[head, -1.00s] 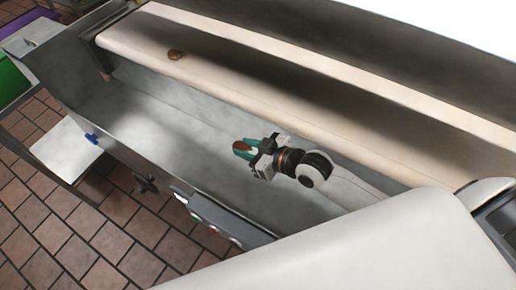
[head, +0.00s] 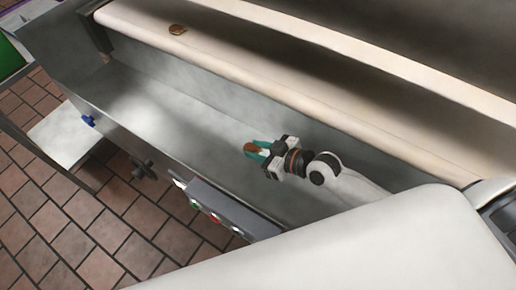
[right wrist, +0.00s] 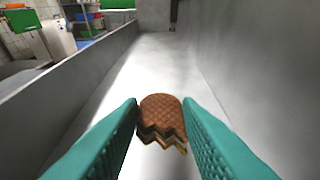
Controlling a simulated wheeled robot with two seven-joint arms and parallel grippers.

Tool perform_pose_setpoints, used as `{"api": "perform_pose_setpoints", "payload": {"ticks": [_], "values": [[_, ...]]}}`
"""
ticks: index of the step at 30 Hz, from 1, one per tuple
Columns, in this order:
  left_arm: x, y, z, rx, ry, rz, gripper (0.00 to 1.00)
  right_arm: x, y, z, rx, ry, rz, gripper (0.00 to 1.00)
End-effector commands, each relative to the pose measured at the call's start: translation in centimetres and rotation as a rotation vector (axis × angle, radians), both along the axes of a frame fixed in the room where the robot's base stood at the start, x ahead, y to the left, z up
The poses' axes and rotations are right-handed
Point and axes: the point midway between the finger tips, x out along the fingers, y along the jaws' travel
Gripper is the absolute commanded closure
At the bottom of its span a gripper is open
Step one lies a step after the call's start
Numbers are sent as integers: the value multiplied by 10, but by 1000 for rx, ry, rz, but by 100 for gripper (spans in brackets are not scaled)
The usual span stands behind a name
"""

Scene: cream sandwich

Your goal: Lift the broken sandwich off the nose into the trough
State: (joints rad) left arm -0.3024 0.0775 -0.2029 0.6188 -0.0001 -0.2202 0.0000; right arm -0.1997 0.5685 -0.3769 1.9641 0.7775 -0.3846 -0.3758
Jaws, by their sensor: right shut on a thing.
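The broken sandwich (right wrist: 162,118) is brown with a waffle pattern and a jagged broken edge that faces the right wrist camera. My right gripper (right wrist: 162,112) is shut on it, with a teal finger on each side. In the head view the right gripper (head: 252,150) holds the sandwich (head: 250,147) over the grey metal trough (head: 150,95). I cannot tell how high it is above the trough floor. A second small brown piece (head: 177,29) lies on the cream belt near its rounded nose (head: 200,65). My left gripper is not in view.
The trough's front wall carries a panel with buttons (head: 215,212), a dark valve handle (head: 143,169) and a blue fitting (head: 88,121). The belt edge runs along the trough's back side. A white board (head: 65,140) stands at the left over a tiled floor.

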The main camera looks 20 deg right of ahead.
Motion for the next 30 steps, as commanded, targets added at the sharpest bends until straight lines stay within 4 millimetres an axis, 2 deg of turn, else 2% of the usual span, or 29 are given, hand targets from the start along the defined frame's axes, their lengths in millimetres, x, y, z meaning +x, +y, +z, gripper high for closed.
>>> {"api": "perform_pose_setpoints", "payload": {"ticks": [7, 8, 12, 23, 30], "values": [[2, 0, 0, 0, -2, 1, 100, 0, 0, 0, 1, -1, 0, 90], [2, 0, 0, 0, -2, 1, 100, 0, 0, 0, 1, -1, 0, 65], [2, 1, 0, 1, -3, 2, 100, 0, 0, 0, 1, -1, 0, 44], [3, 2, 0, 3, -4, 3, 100, -4, -3, 2, -1, 1, 0, 44], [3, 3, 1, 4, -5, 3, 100, -37, -28, 17, -6, 2, 2, 44]]}}
